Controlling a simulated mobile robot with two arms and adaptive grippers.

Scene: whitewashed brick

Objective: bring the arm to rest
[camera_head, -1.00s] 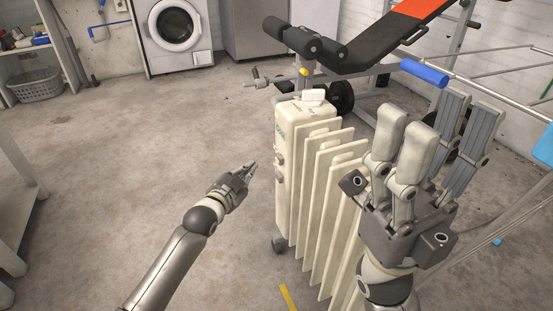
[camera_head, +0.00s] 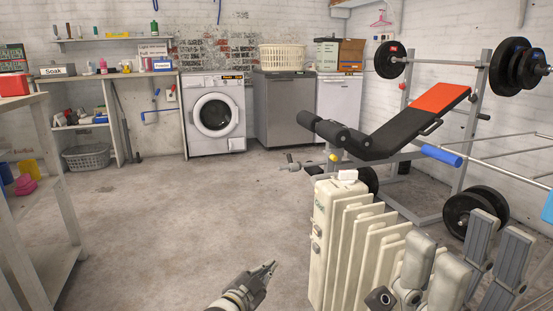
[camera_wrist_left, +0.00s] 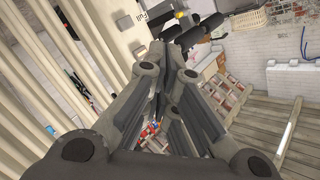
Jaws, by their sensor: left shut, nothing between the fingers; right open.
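My left gripper (camera_head: 270,268) shows at the bottom middle of the head view, left of the cream oil radiator and apart from it. Its slim fingers are shut and hold nothing. The left wrist view shows its grey fingers close up, with pale radiator fins on the left. My right gripper (camera_head: 466,256) is at the lower right of the head view, in front of the radiator's right part. Its fingers are spread, pointing up, with nothing between them. Most of both arms lies below the head view.
The radiator (camera_head: 324,235) stands between my grippers. A weight bench (camera_head: 400,140) with a rack is behind it at the right. A washing machine (camera_head: 215,115) stands at the back. A workbench (camera_head: 55,215) is at the left. The floor (camera_head: 165,225) in the middle is clear.

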